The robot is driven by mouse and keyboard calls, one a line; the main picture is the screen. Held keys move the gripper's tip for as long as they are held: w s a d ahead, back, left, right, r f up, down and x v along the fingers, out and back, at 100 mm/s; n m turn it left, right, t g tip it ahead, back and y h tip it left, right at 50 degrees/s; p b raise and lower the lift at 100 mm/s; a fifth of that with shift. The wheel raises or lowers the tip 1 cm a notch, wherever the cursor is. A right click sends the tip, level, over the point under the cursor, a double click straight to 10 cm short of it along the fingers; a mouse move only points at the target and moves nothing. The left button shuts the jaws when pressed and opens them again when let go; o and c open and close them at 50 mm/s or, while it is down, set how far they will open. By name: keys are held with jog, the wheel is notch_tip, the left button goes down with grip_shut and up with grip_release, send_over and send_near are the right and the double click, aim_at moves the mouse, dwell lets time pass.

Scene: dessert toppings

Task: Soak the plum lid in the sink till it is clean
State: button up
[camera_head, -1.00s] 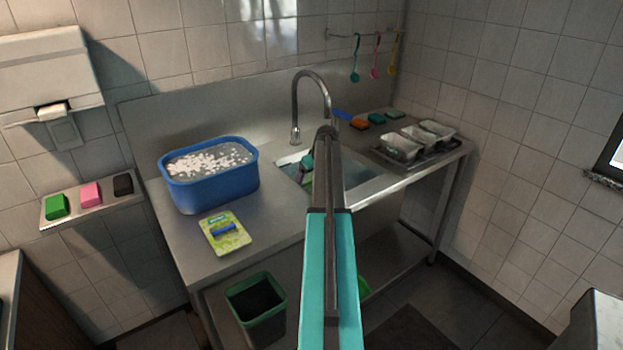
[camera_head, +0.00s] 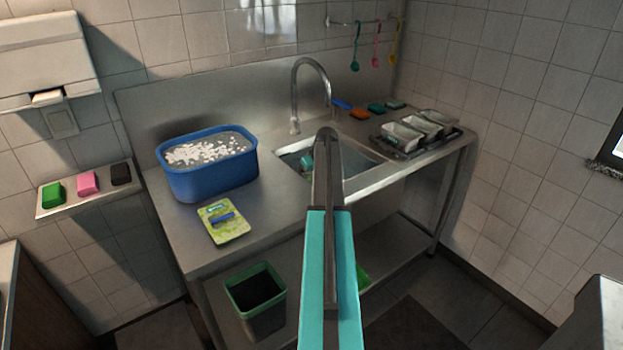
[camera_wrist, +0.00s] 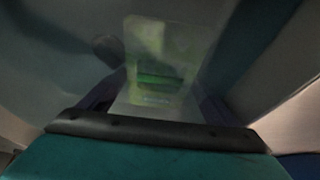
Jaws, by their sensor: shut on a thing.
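The steel sink (camera_head: 368,177) is set in the counter under a curved tap, and it holds water. My gripper (camera_head: 306,161) is down inside the sink, and my forearm hides much of the basin. My gripper is shut on the plum lid. The lid is hidden in the head view now, with its place behind the sink edge and my arm. The wrist view is dim and murky. It shows my teal gripper body (camera_wrist: 150,160) and a pale, see-through green patch with a darker green bar. I cannot tell the lid's outline or how clean it is.
The tap (camera_head: 310,62) rises close behind my gripper.

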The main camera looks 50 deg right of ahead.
jog(key=shift+f, duration=0.3)
jog(key=o, duration=1)
jog(key=shift+a, duration=0.15)
jog(key=shift+w, duration=0.1)
jog(key=shift+w+r+p, duration=0.15)
jog(key=shift+r+p, duration=1.55)
jog(key=shift+r, duration=2.45)
jog(key=shift+s+r+p, duration=0.2)
jog(key=shift+r+p, duration=1.35)
jog(key=shift+r, duration=2.35)
